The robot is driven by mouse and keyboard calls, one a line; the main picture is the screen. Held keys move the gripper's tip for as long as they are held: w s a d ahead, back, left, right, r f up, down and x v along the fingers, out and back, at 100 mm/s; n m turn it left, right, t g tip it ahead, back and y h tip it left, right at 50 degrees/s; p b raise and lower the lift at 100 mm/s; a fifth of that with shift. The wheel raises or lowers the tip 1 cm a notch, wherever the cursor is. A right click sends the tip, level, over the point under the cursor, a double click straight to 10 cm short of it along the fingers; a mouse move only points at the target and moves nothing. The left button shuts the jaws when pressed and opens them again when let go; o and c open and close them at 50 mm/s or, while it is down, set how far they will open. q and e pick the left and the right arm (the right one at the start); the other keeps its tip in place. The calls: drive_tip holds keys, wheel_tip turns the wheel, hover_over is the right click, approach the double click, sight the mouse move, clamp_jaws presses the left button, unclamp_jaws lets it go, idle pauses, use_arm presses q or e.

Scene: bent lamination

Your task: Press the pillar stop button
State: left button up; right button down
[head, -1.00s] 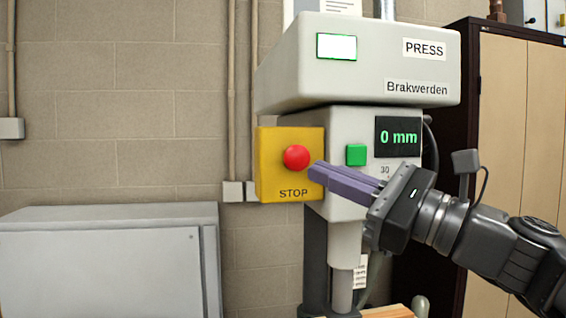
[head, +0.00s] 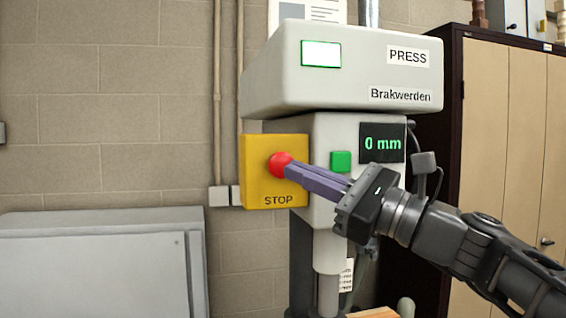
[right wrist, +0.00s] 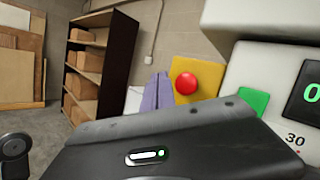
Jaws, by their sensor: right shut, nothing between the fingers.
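The red stop button (head: 280,164) sits on a yellow box marked STOP (head: 262,188) on the left side of the press. My right gripper (head: 292,171) is shut and empty, and its purple fingertips overlap the lower right edge of the button in the head view. In the right wrist view the red button (right wrist: 186,84) shows whole, and the purple fingers (right wrist: 157,92) stand to its left with a strip of yellow between. I cannot tell for sure whether the fingertips touch the button. My left gripper is not in view.
A green button (head: 341,161) and a display reading 0 mm (head: 382,143) are just right of the stop box. The press head (head: 350,70) overhangs above. A grey cabinet (head: 100,260) stands at lower left, and a tall wooden cupboard (head: 500,120) at right.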

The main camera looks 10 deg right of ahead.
sight(273, 162)
drive_tip(key=shift+w+a+p, duration=0.1)
drive_tip(key=shift+w+p, duration=0.25)
drive_tip(key=shift+w, duration=1.7)
drive_tip(key=shift+w, duration=0.1)
idle(0.4)
drive_tip(key=shift+w, duration=0.35)
drive_tip(key=shift+w, duration=0.5)
idle(0.7)
drive_tip(key=shift+s, duration=0.95)
